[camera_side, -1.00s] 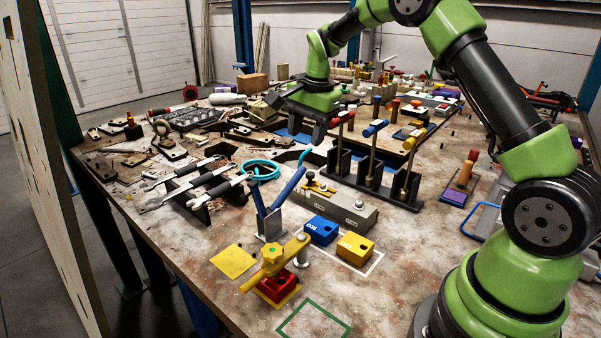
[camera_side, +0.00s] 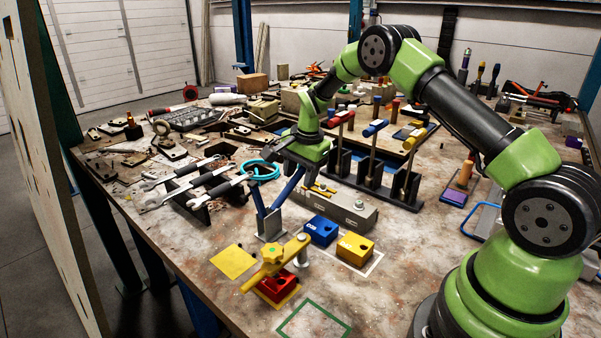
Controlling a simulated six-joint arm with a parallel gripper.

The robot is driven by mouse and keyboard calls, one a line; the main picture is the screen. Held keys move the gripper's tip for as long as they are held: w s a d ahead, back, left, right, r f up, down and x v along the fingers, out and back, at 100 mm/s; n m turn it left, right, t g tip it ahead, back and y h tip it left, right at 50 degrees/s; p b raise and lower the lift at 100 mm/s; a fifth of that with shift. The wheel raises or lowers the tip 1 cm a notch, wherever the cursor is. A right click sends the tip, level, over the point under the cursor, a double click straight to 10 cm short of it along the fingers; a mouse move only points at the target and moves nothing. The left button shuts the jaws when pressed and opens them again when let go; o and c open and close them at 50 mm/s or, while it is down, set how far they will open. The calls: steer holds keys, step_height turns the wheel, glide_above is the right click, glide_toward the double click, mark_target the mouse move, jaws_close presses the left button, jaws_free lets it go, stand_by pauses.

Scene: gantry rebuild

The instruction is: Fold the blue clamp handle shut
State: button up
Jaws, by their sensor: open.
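The blue clamp (camera_side: 286,190) stands on a grey metal base (camera_side: 270,226) near the front middle of the table. Two blue bars rise from the base in a V: a short one leans left and a longer one leans up to the right. My gripper (camera_side: 292,169) is open, pointing down at the top of the longer bar. The gripper hides that bar's upper end, so I cannot tell whether they touch. Nothing shows held between the fingers.
A grey block (camera_side: 350,207) and blue (camera_side: 321,230) and yellow (camera_side: 356,248) boxes sit right of the clamp. A yellow-handled red clamp (camera_side: 277,285) stands in front. Wrenches (camera_side: 211,184) and a teal coil (camera_side: 262,171) lie left. Upright red- and blue-topped tools (camera_side: 371,160) stand behind right.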

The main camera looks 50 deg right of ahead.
mark_target(287, 185)
jaws_close()
steer(key=shift+r, duration=0.1)
steer(key=shift+a+r+h, duration=0.85)
steer(key=shift+r+h, duration=0.1)
steer(key=shift+h, duration=0.35)
steer(key=a+r+h, duration=0.1)
steer(key=a+h, duration=0.1)
steer(key=h, duration=0.1)
steer(key=shift+a+r+n+h, duration=0.3)
steer(key=shift+r, duration=0.1)
steer(key=a+h, duration=0.1)
steer(key=a+r+h, duration=0.1)
steer(key=h, duration=0.1)
steer(key=shift+a, duration=0.4)
steer(key=shift+a+n+h, duration=0.3)
steer(key=shift+a+h, duration=1.1)
steer(key=shift+h, duration=0.5)
